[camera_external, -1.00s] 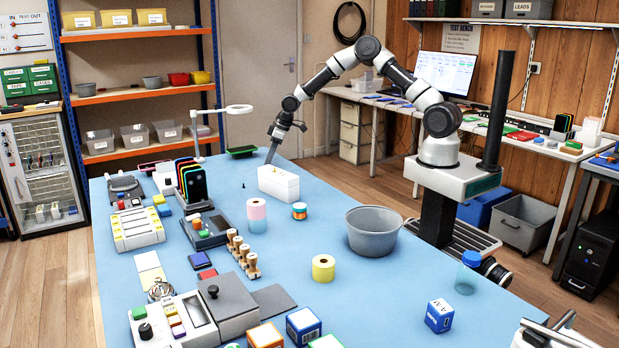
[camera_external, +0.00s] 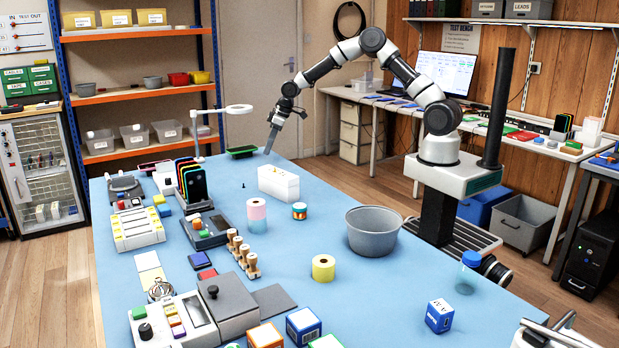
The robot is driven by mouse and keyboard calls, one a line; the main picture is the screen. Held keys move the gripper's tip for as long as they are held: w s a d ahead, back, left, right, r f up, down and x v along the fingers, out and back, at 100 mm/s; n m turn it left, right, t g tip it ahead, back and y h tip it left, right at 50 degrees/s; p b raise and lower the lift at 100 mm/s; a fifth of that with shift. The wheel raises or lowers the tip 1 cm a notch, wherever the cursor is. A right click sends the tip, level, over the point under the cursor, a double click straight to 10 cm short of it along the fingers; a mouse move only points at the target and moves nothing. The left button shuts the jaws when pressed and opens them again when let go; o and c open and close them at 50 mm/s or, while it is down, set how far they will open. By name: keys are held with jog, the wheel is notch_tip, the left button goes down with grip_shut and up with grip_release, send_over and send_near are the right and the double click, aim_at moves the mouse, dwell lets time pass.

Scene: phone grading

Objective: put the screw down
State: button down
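A tiny dark object (camera_external: 243,184) stands on the blue table mat, left of the white box (camera_external: 280,184). It may be the screw, but it is too small to be sure. My gripper (camera_external: 268,151) points down over the far part of the mat, behind the white box and up and right of the dark object, clearly apart from it. Its fingers show only as a thin grey shape, so I cannot tell whether they are open or shut. No screw can be made out at the fingertips.
A green tray (camera_external: 241,152) lies at the far edge, just left of my gripper. A magnifier lamp (camera_external: 238,109) and a rack of phones (camera_external: 192,182) stand to the left. A grey bucket (camera_external: 373,233) stands at the right.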

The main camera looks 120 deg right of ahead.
jog(key=w+a+r+n+p, duration=0.1)
jog(key=w+a+r+p, duration=0.3)
jog(key=a+r, duration=0.55)
jog(key=w+a+r+n+y+p, duration=0.1)
jog(key=w+a+r+p, duration=0.2)
jog(key=a, duration=1)
jog(key=f, duration=0.1)
jog(key=f+b, duration=0.1)
jog(key=f, duration=0.2)
jog(key=shift+w+a+f+b, duration=0.1)
jog(key=shift+a+f+b, duration=0.15)
jog(key=shift+a+b, duration=0.1)
jog(key=shift+f, duration=2.25)
jog(key=shift+f+b, duration=0.15)
jog(key=shift+b, duration=0.15)
jog(key=c, duration=2.4)
grip_release()
jog(key=shift+o, duration=0.4)
